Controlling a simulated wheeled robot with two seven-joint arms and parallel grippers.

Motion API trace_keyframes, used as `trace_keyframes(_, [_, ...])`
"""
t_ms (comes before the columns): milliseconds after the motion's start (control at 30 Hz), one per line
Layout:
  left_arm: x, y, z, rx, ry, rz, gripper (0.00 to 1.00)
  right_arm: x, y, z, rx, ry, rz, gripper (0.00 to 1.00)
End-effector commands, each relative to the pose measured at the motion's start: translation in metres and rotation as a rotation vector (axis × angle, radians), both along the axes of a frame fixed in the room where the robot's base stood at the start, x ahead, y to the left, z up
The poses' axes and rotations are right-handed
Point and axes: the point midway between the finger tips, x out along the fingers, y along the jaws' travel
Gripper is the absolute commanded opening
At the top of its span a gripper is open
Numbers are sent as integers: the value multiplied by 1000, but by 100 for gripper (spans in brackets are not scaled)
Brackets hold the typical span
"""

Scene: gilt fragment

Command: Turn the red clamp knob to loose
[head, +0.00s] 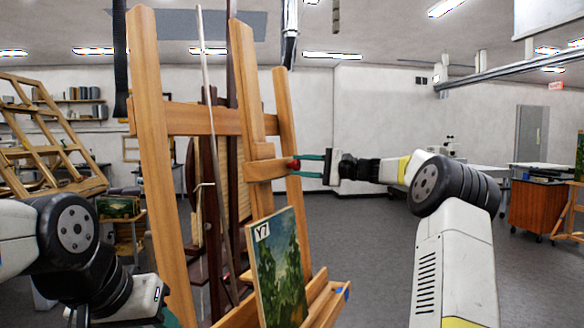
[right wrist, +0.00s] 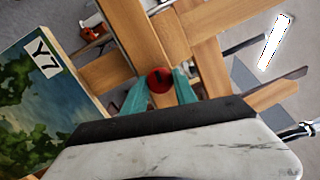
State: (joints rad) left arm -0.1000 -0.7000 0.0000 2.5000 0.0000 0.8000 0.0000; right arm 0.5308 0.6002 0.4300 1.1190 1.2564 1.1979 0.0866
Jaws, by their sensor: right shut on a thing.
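The red clamp knob (head: 295,164) sits on the side of the wooden easel (head: 262,150), on the block at the middle post. In the right wrist view the knob (right wrist: 160,80) is a red disc with a dark mark, between the two green fingers. My right gripper (head: 300,164) reaches in from the right and is shut on the knob; it also shows in the right wrist view (right wrist: 160,88). My left arm is at the lower left of the head view, with only a small green part of its gripper (head: 168,318) showing at the bottom edge; its fingertips are out of sight.
A painting marked Y7 (head: 279,262) leans on the easel's lower ledge (head: 328,300), below my right gripper. More easels (head: 45,140) stand at the left. A wooden cabinet (head: 537,207) stands far right. The floor behind my right arm is open.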

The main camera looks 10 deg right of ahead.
Motion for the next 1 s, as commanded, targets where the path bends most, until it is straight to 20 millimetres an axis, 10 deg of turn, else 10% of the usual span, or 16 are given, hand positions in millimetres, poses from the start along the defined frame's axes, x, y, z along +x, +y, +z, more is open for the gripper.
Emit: trace_keyframes(1000, [0,0,0,0,0,0,44,1,-1,7,-565,-774,130,0])
